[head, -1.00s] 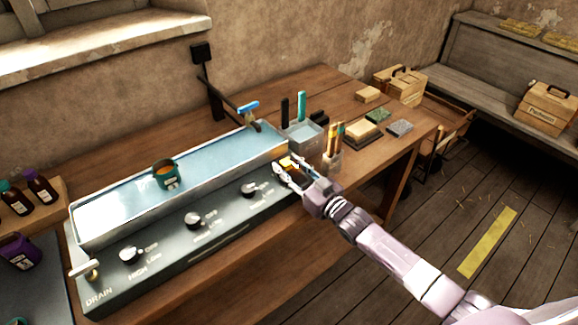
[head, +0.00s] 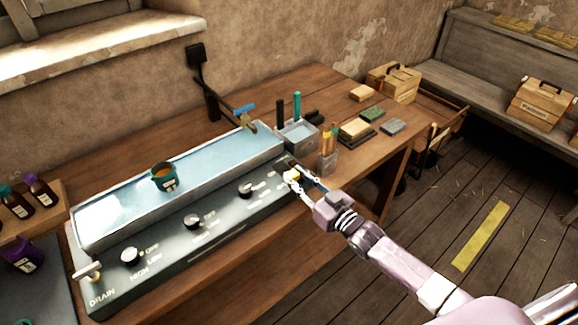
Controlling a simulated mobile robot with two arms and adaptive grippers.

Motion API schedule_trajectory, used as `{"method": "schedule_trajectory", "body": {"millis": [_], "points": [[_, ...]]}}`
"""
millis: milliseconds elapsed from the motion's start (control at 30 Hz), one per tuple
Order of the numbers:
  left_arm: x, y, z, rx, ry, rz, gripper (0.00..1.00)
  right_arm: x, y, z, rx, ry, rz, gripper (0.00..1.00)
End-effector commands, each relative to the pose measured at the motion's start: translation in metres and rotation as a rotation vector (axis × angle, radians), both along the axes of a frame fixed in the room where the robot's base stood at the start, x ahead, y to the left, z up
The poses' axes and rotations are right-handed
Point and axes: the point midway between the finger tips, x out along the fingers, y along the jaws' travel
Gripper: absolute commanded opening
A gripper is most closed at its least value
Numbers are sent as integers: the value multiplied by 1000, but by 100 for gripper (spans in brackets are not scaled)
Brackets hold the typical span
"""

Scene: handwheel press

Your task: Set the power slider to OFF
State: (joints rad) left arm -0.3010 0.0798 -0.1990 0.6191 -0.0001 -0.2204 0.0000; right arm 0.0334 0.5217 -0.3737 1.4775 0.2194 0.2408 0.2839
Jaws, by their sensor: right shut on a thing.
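A sink unit with a dark sloped control panel (head: 170,238) stands on the wooden table. The power slider (head: 292,175) is a small pale-yellow knob at the right end of this panel. My right gripper (head: 292,178) reaches in from the lower right and is shut on the slider. The fingers cover much of the slider and its markings, so I cannot read its setting. My left gripper is out of view.
Several round dials, including a dial (head: 246,190) near the slider, line the panel. A drain lever (head: 92,275) is at its left end. A green cup (head: 164,177) is in the basin.

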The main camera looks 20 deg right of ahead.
Motion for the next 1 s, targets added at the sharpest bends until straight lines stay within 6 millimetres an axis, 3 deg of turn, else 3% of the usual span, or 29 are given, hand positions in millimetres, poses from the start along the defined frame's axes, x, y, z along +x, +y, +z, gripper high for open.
{"method": "schedule_trajectory", "body": {"millis": [367,400,533,833,1000], "points": [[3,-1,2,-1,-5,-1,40,-6,-2,-1,-2,2,0,0],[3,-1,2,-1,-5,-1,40,-6,-2,-2,-2,2,0,25],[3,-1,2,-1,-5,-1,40,-6,-2,-1,-1,1,0,39],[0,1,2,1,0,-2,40,-6,-2,0,0,-1,0,39],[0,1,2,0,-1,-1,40,-19,-7,-1,-1,1,-1,39]]}}
